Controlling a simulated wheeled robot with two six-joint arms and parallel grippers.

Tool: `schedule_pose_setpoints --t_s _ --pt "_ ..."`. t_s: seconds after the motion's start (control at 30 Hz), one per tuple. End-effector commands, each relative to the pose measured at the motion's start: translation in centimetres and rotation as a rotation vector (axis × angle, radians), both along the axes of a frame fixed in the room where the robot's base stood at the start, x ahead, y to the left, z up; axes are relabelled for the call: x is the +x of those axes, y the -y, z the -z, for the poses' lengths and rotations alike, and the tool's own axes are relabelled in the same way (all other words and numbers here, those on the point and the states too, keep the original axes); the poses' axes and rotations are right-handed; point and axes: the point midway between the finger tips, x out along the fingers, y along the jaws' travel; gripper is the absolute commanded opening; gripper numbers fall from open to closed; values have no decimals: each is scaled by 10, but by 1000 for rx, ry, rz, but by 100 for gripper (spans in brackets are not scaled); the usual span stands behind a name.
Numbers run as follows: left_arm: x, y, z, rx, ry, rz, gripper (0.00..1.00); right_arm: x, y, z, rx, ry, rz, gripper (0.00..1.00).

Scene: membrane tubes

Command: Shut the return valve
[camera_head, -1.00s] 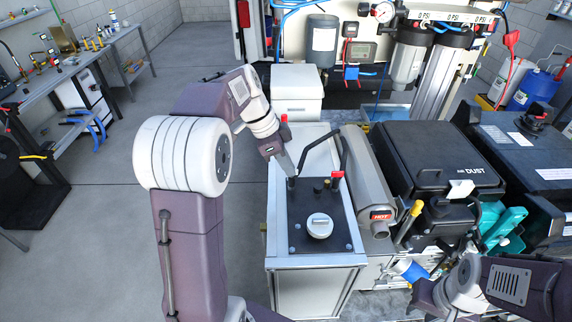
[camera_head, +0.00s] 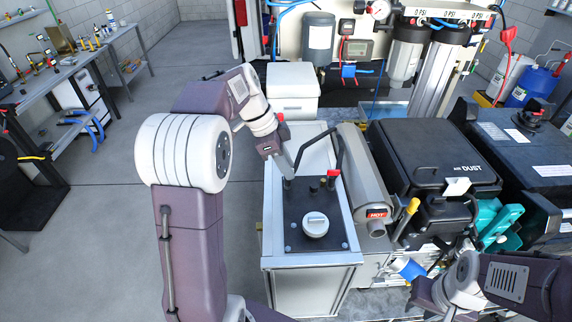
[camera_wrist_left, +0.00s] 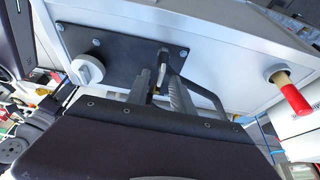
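A valve with a red handle (camera_wrist_left: 292,95) sticks out from the grey metal cabinet (camera_wrist_left: 225,45) at the right of the left wrist view. In the head view a red piece (camera_head: 280,118) shows just behind my left wrist; I cannot tell if it is the same handle. My left gripper (camera_head: 290,165) is over the plate's far left part. Its fingers (camera_wrist_left: 162,88) look apart, with a dark fitting beyond them. My right gripper (camera_head: 422,298) is low at right, its fingers unclear.
A white knob (camera_head: 315,225) and a bent black pipe (camera_head: 339,150) are on the cabinet top, close to my left gripper. A grey cylinder marked HOT (camera_head: 370,185) and a black generator-like case (camera_head: 435,155) stand to the right. The floor (camera_head: 95,240) at left is clear.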

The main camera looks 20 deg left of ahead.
Motion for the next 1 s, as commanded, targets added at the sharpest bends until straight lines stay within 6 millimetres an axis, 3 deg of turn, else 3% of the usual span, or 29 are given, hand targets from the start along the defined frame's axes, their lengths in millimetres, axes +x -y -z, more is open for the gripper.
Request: schedule_pose_setpoints --t_s 0.17,0.4,0.53,1.0 --pt "0 -4 -11 1 5 -2 28 0 0 0 0 0 0 28" --pt "-8 -21 -61 3 4 -2 28 0 0 -1 0 0 0 28" --pt "-11 -27 -78 2 0 0 28 0 0 -3 0 0 0 28" --pt "-12 -28 -84 2 -1 1 28 0 0 -3 0 0 0 28"
